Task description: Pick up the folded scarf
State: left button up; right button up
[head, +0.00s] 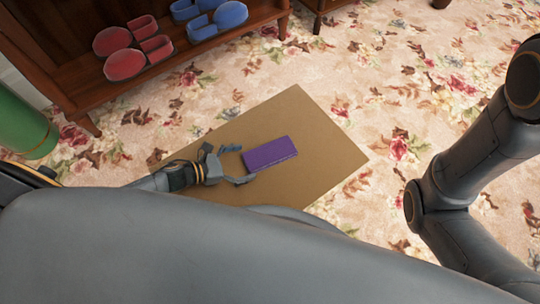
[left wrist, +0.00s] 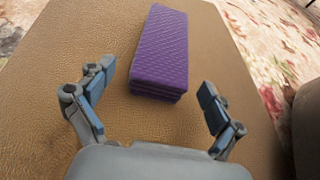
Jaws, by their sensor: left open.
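The folded scarf (head: 270,153) is a purple, flat rectangular bundle lying on a tan mat (head: 318,150). In the left wrist view the scarf (left wrist: 161,52) shows a quilted texture and stacked layers at its near end. My left gripper (head: 242,164) is open, with its fingers at the left end of the scarf. In the left wrist view its fingertips (left wrist: 157,77) stand apart, one on each side of the scarf's near end, with gaps to it. Nothing is between the fingers near the palm. My right gripper is out of view; only part of my right arm shows.
A wooden shelf (head: 75,60) at the upper left holds red slippers (head: 125,63) and blue slippers (head: 230,14). A green cylindrical object (head: 22,125) stands at the left edge. The floral carpet (head: 400,90) is open to the right of the mat.

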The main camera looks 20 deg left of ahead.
aim_at(257, 160)
pick_arm(q)
jog(key=b+x, duration=0.1)
jog(key=x, duration=0.1)
jog(key=b+x, duration=0.1)
jog(key=x, duration=0.1)
jog(key=shift+s+f+b, duration=0.15)
jog(key=shift+f+b, duration=0.1)
jog(key=shift+b, duration=0.05)
jog(key=shift+w+d, duration=0.25)
jog(key=shift+d, duration=0.05)
jog(key=c, duration=1.3)
